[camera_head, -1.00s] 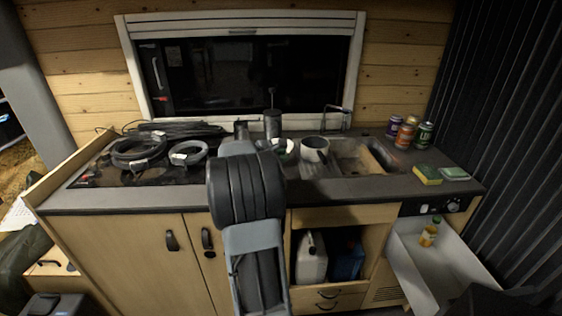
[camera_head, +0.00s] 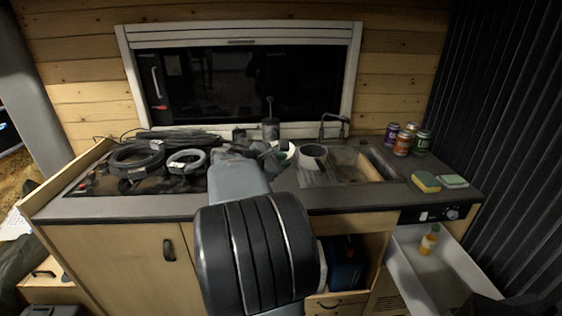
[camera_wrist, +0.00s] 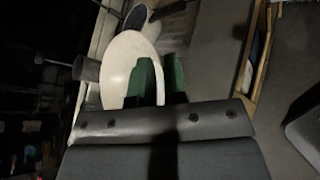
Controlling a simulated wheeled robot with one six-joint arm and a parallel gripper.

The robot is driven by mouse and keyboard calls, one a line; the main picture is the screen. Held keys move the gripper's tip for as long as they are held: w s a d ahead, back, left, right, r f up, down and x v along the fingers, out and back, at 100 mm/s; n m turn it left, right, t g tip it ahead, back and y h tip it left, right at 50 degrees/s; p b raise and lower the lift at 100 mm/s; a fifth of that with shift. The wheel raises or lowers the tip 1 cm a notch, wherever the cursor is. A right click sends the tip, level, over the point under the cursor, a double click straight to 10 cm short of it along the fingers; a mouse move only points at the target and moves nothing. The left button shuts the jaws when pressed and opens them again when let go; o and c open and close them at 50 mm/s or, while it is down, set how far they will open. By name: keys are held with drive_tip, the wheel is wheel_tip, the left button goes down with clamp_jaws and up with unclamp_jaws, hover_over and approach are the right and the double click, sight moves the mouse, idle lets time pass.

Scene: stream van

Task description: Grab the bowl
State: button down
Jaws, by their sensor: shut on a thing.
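The white bowl (camera_wrist: 122,62) fills the upper left of the wrist view. In the head view only part of the bowl (camera_head: 287,160) shows, behind the end of my arm and just left of a pale pot. My gripper (camera_wrist: 161,75) has two dark green fingers, shut on the bowl at its right-hand rim in the wrist view. The exact contact is dark and partly hidden by the fingers. In the head view my gripper (camera_head: 284,147) is small and mostly hidden by my arm.
The pale pot (camera_head: 312,158) stands close to the bowl, beside the sink (camera_head: 358,163). A dark cylinder (camera_head: 270,129) stands behind. Cable coils (camera_head: 137,160) lie on the left. Several cans (camera_head: 403,142) and sponges (camera_head: 426,182) are on the right. A drawer (camera_head: 445,262) stands open.

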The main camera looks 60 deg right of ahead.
drive_tip(key=shift+s+a+r, duration=0.35)
drive_tip(key=shift+s+a, duration=0.05)
drive_tip(key=shift+a, duration=0.2)
drive_tip(key=shift+s+a+r, duration=0.3)
drive_tip(key=shift+s+a, duration=0.1)
drive_tip(key=shift+a, duration=0.15)
drive_tip(key=shift+a, duration=0.1)
